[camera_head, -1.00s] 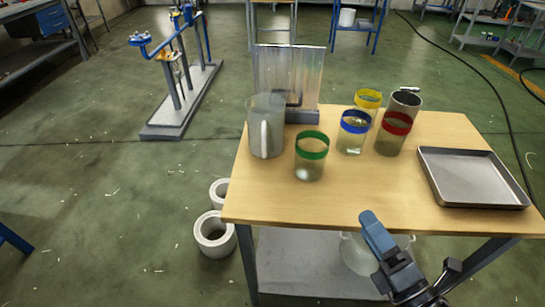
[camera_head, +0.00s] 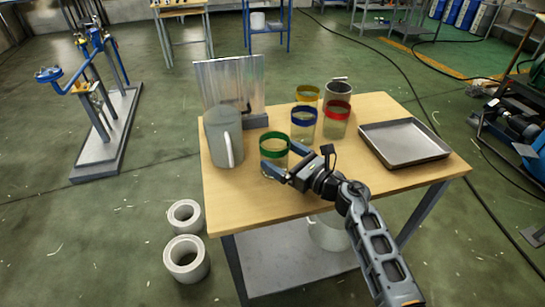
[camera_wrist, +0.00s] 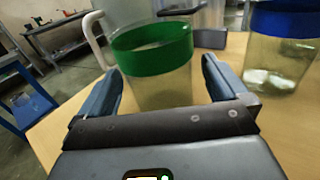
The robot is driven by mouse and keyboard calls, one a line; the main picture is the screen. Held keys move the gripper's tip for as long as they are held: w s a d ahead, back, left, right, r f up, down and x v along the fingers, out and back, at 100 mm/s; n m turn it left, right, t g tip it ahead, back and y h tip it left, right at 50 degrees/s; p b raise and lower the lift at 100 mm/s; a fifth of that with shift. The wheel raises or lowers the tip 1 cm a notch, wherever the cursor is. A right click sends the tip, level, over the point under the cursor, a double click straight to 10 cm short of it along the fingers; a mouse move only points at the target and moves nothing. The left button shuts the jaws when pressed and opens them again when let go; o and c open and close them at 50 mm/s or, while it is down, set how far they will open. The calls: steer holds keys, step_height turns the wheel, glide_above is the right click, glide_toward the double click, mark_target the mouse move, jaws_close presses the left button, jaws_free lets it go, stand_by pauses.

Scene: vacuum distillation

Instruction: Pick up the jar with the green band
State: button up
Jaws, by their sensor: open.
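The glass jar with the green band (camera_head: 273,146) stands upright on the wooden table, near its left front part. In the wrist view the green-banded jar (camera_wrist: 155,62) stands between the two fingers, its lower part partly hidden by my gripper. My gripper (camera_head: 276,166) is open at the jar, one finger on each side. In the wrist view my gripper (camera_wrist: 158,85) shows a gap beside the right finger; whether the left finger touches the glass I cannot tell.
A grey pitcher (camera_head: 222,140) stands left of the jar. A blue-banded jar (camera_head: 304,123), a red-banded jar (camera_head: 336,120) and a yellow-banded jar (camera_head: 307,94) stand behind to the right. A metal tray (camera_head: 404,143) lies at the right. The table's front strip (camera_head: 240,206) is clear.

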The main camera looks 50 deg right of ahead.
steer(key=w, duration=0.4)
steer(key=shift+w+r+p, duration=0.15)
steer(key=shift+r+p, duration=0.1)
steer(key=shift+p, duration=0.1)
steer(key=c, duration=1.1)
